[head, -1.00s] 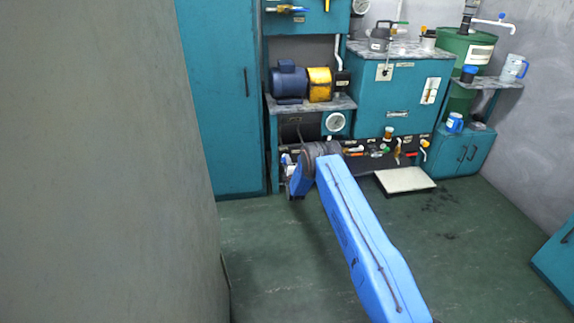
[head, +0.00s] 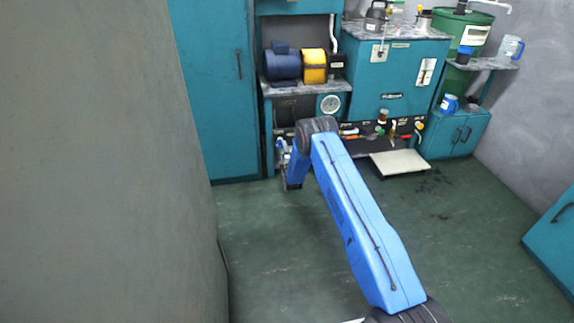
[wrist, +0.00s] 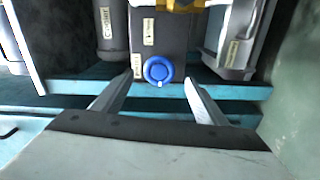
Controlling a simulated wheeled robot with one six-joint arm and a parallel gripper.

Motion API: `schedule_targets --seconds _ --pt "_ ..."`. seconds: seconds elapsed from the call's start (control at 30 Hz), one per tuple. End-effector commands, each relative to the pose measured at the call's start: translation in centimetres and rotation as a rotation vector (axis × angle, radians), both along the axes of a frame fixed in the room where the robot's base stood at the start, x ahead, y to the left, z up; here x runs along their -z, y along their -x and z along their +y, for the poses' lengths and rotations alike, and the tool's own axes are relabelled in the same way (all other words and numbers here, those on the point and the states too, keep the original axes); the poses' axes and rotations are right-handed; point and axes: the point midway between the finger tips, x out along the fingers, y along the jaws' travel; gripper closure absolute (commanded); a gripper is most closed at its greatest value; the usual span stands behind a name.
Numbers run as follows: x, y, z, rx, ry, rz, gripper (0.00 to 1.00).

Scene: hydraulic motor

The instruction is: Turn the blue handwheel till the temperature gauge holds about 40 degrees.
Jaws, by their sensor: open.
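The blue handwheel (wrist: 158,70) is small and round, on the front of a dark grey block in the wrist view. My gripper (wrist: 161,80) is open, with one finger on each side of the handwheel in the picture. I cannot tell whether the fingers touch it or how deep they reach.
A blue motor (head: 282,65) with a yellow guard (head: 314,66) stands on the bench. A low white platform (head: 400,163) lies to the right. A grey wall (head: 100,160) fills the left; green floor is open in front.

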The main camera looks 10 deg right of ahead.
Motion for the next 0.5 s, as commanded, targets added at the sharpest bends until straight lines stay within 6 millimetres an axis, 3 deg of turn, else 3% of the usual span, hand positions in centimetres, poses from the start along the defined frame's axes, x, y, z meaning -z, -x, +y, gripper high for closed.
schedule_targets --seconds 0.5 --pt "0.0 10.1 0.1 -0.001 0.001 0.002 0.34"
